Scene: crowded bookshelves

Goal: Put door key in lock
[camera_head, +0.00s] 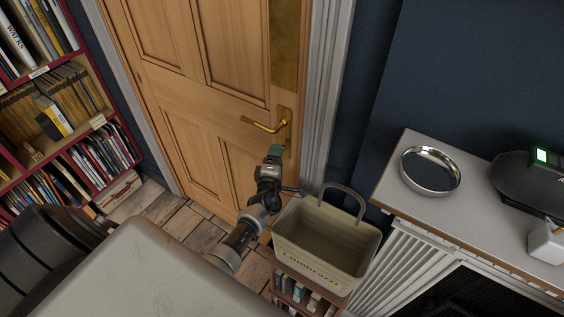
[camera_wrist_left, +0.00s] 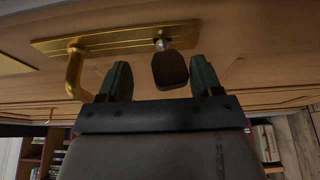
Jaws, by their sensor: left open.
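The wooden door (camera_head: 185,95) is closed, with a brass lever handle (camera_head: 264,125) on a brass plate. The left wrist view shows the handle (camera_wrist_left: 75,68) and its plate (camera_wrist_left: 125,42) close up. The door key (camera_wrist_left: 170,70) has a dark head, and its silver part meets the lock (camera_wrist_left: 161,44) on the plate; how deep it sits cannot be told. My left gripper (camera_head: 275,151) is at the plate, below the handle. Its two green fingers are open and apart, one on each side of the key head. The head view hides the key behind the gripper. My right gripper is not in view.
A beige basket (camera_head: 325,245) with a raised handle stands on a small bookcase (camera_head: 300,290) right of my left arm. A white mantel (camera_head: 440,205) with a round metal dish (camera_head: 430,170) is further right. A red bookshelf (camera_head: 60,100) stands at the left.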

